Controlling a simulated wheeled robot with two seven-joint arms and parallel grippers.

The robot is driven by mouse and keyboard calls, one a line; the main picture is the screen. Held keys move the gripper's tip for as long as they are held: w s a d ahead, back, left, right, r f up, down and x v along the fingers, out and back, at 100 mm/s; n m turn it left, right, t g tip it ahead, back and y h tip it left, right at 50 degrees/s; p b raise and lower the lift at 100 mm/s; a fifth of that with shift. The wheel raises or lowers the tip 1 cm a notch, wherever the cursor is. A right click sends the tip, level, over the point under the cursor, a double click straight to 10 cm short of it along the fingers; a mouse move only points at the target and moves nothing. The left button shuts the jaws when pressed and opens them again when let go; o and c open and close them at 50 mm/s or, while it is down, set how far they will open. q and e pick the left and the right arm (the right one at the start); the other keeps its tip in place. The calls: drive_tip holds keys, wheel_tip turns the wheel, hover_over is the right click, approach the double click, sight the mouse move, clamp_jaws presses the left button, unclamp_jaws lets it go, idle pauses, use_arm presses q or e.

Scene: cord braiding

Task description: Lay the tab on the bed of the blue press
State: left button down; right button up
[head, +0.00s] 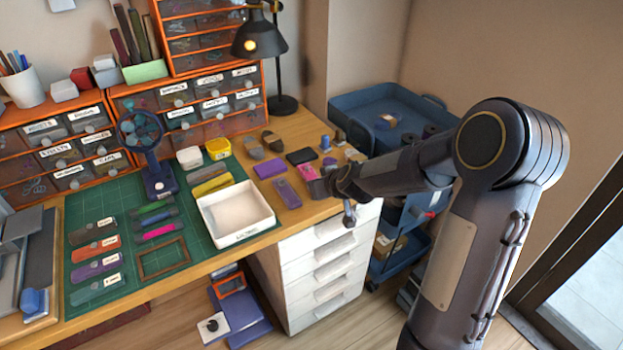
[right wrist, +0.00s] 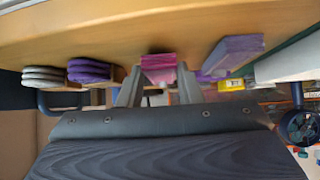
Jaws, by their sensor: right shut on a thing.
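My right gripper (head: 322,186) is low over the right end of the desk. In the right wrist view its fingers (right wrist: 160,88) are closed on a pink tab (right wrist: 158,66). The pink tab (head: 307,171) also shows in the head view just beyond the fingertips, at the desk top; whether it still touches the desk is unclear. A small blue block (head: 34,301) stands on a wooden board at the far left, and a small blue piece (head: 325,143) stands at the back right. I cannot tell whether either is the blue press. My left gripper is out of view.
A mauve tab (head: 287,193) and a purple block (head: 270,168) lie close to my right gripper. A white tray (head: 268,222) stands left of it on the green mat (head: 118,200), with coloured labelled pieces and a fan. A blue trolley (head: 375,100) stands behind the arm.

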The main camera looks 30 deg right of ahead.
drive_tip(key=shift+r+p, duration=2.2)
drive_tip(key=shift+r, duration=0.45)
